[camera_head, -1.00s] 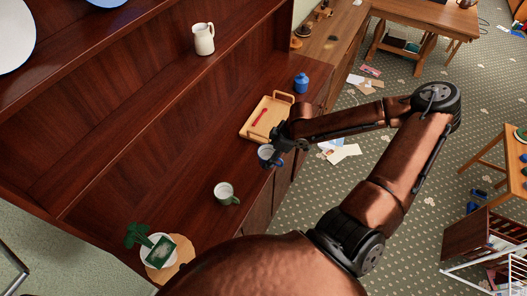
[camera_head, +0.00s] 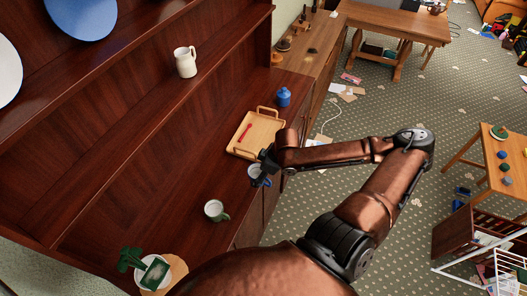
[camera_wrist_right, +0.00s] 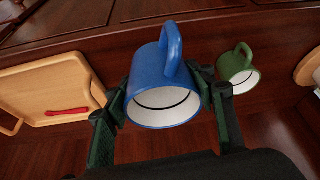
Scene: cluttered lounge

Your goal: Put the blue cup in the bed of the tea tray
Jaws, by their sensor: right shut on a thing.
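The blue cup (camera_wrist_right: 152,90) is gripped between the two fingers of my right gripper (camera_wrist_right: 165,108) in the right wrist view. Its handle points up in that view and its white inside shows. In the head view the blue cup (camera_head: 257,178) hangs at my right gripper (camera_head: 268,164), close to the near end of the tea tray. The tea tray (camera_head: 236,151) is light wood with raised handles and lies on the dark sideboard; it also shows at the left of the right wrist view (camera_wrist_right: 75,72). A red item (camera_head: 245,132) lies in its bed. My left gripper is out of view.
A green cup (camera_head: 215,211) stands on the sideboard nearer to me. A blue jar (camera_head: 283,97) stands beyond the tray. A plant (camera_head: 131,259) and a round wooden board (camera_head: 179,268) are at the near end. A cream jug (camera_head: 185,62) stands on the shelf.

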